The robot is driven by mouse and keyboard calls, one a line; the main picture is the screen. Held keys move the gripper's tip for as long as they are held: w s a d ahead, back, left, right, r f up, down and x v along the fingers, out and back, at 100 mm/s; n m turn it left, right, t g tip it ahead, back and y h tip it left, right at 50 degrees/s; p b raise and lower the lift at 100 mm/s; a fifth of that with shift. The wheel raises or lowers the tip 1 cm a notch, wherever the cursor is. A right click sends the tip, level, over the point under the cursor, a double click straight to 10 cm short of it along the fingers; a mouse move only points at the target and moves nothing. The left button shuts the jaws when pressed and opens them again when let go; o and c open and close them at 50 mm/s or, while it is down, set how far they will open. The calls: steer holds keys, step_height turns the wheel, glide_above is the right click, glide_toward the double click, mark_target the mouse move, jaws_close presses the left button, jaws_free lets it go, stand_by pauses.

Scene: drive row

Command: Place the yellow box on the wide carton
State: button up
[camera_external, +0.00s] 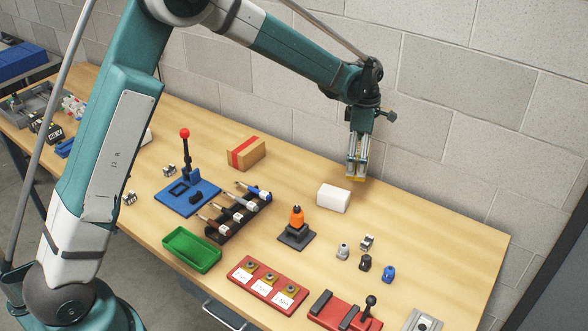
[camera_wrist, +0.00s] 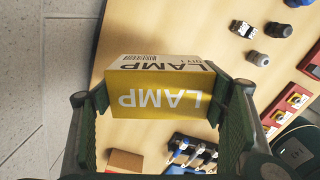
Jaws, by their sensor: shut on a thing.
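The yellow box (camera_wrist: 157,102), printed LAMP with a pale upper side, sits between both fingers of my gripper (camera_wrist: 168,98) in the wrist view. In the external view my gripper (camera_external: 357,163) points down near the wall, shut on the box; only a little yellow (camera_external: 359,179) shows at its fingertips. I cannot tell how high the box is above the table. A brown carton with a red stripe (camera_external: 250,154), wider than it is tall, stands on the table left of my gripper. Part of it shows at the bottom of the wrist view (camera_wrist: 126,160).
An orange-topped tool on a dark base (camera_external: 296,229), a blue fixture (camera_external: 187,197) with a red-knobbed lever, a black rack (camera_external: 238,212) and a green tray (camera_external: 191,250) stand nearby. The table between carton and gripper is clear.

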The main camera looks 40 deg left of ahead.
steer(key=w+a+r+n+p, duration=0.1)
steer(key=a+r+n+p, duration=0.1)
steer(key=a, duration=2)
step_height(320, 180, up, 2)
steer(key=n+p, duration=0.2)
steer(key=n, duration=0.1)
glide_above(246, 144)
steer(key=shift+s, duration=0.1)
steer(key=shift+f, duration=0.15)
steer(key=shift+f, duration=3)
steer(key=shift+f, duration=1.85)
steer(key=shift+f, duration=0.15)
